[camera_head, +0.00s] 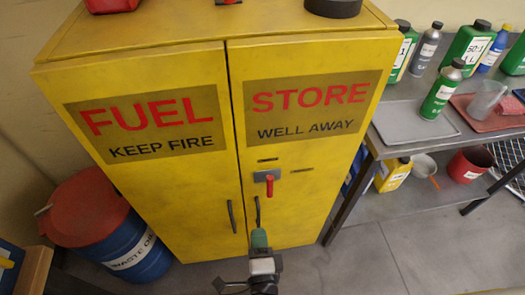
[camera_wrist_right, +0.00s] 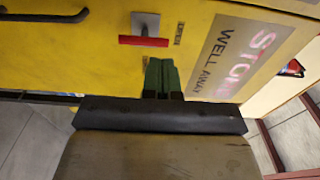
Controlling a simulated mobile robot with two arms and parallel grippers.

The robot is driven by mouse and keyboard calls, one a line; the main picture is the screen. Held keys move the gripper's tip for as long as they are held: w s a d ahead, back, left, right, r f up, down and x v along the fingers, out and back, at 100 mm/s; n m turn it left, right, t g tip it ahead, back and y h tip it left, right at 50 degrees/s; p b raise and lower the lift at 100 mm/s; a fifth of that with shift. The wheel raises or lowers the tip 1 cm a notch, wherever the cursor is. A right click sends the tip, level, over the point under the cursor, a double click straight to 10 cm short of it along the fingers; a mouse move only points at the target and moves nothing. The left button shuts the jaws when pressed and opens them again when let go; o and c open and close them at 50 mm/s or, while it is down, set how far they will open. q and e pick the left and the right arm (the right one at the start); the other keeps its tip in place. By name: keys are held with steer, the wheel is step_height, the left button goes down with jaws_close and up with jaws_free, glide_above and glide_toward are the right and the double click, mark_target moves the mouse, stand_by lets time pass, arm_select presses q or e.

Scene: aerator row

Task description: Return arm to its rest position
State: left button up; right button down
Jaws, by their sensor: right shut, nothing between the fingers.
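My right gripper (camera_head: 259,238) is in front of the lower part of the yellow fuel cabinet (camera_head: 222,175), near its two dark door handles. Its green fingers are closed together and hold nothing; they also show in the right wrist view (camera_wrist_right: 161,76). The red latch handle (camera_head: 270,186) on the right door points down, above the gripper in the head view. It shows beside the fingertips in the wrist view (camera_wrist_right: 143,41), apart from them. Both cabinet doors look shut. My left gripper is not in view.
A blue waste drum (camera_head: 140,255) with a red lid stands left of the cabinet. On the right, a grey bench (camera_head: 395,145) holds several bottles, with a yellow can (camera_head: 392,175) and a red bucket (camera_head: 468,165) below. The floor (camera_head: 400,255) at the lower right is clear.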

steer(key=s+d+f+n+g+y, duration=0.1)
steer(key=s+d+f+n+g, duration=0.25)
steer(key=f, duration=0.55)
steer(key=s+d+f+n+g+y, duration=0.1)
steer(key=s+d+f+n+g, duration=0.15)
steer(key=f+n, duration=0.4)
steer(key=s+d+f+n+g, duration=0.2)
steer(key=s+f+n+g, duration=0.15)
steer(key=f, duration=0.75)
steer(key=s+d+f+n+g+h, duration=0.1)
steer(key=s+d+f+n+g, duration=0.2)
steer(key=s+d+f, duration=0.2)
steer(key=s+d+f+n+g+h, duration=0.2)
steer(key=s+d+f, duration=0.4)
steer(key=s+d, duration=0.4)
steer(key=shift+s+d+f+n+g, duration=0.15)
steer(key=shift+s+d+n+g, duration=0.35)
steer(key=shift+s+g, duration=0.75)
steer(key=c, duration=1.8)
jaws_free()
steer(key=shift+a, duration=0.2)
